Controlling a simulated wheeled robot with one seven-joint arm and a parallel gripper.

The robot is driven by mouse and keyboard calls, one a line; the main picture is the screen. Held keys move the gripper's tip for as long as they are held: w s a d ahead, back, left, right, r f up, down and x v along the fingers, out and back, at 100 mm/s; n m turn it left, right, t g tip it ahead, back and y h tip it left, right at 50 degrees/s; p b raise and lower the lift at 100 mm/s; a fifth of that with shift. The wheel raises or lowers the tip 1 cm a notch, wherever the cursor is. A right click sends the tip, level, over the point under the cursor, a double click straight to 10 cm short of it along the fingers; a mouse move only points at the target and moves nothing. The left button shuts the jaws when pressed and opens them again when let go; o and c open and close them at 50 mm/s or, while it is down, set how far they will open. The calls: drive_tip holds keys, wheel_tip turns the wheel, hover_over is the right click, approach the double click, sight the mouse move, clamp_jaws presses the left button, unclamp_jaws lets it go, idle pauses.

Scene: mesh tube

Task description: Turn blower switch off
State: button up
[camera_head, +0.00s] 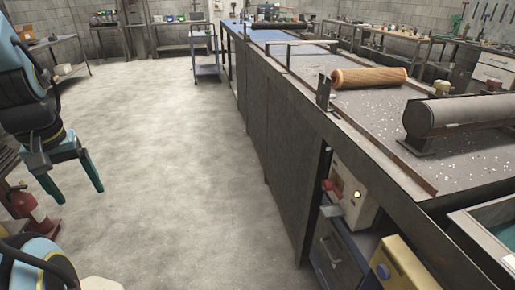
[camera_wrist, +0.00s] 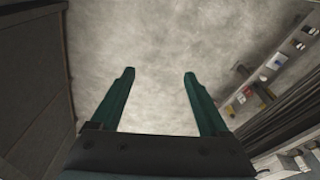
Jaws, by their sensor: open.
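A pale control box (camera_head: 348,198) is mounted under the near end of the long workbench, at the lower right of the head view. It carries a red switch or knob (camera_head: 333,185) and a small lit yellowish lamp (camera_head: 357,195). I cannot tell for sure that this is the blower switch, or its exact position. My gripper (camera_head: 75,190) is open and empty at the far left, well away from both boxes. In the wrist view my gripper (camera_wrist: 159,75) has its teal fingers apart over bare floor.
The long workbench (camera_head: 283,130) fills the right side, with a wooden roller (camera_head: 368,78) and a grey cylinder (camera_head: 460,115) on top. A blue cart (camera_head: 206,68) stands further back. A red extinguisher-like object (camera_head: 22,208) is near my arm. The floor between is clear.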

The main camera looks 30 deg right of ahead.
drive_tip(key=w+d+f+m+t+h+b, duration=0.2)
drive_tip(key=w+d+f+m+t+b, duration=0.4)
drive_tip(key=w+d+f+b, duration=0.5)
drive_tip(key=w+d+f+m+h+b, duration=0.2)
drive_tip(key=w+d+m+h+b, duration=0.15)
drive_tip(key=d+b, duration=0.35)
drive_tip(key=w+d+f+m+h+b, duration=0.15)
drive_tip(key=d+m+b, duration=0.3)
drive_tip(key=d, duration=0.55)
drive_tip(key=m+g+h+b, duration=0.9)
drive_tip(key=m+g+b, duration=0.5)
drive_tip(key=m+b, duration=0.35)
approach(323, 186)
drive_tip(key=shift+h, duration=0.3)
drive_tip(key=b+x, duration=0.3)
drive_tip(key=x, duration=0.8)
drive_tip(key=shift+s+f, duration=0.15)
drive_tip(key=shift+f, duration=0.05)
drive_tip(key=shift+c, duration=0.4)
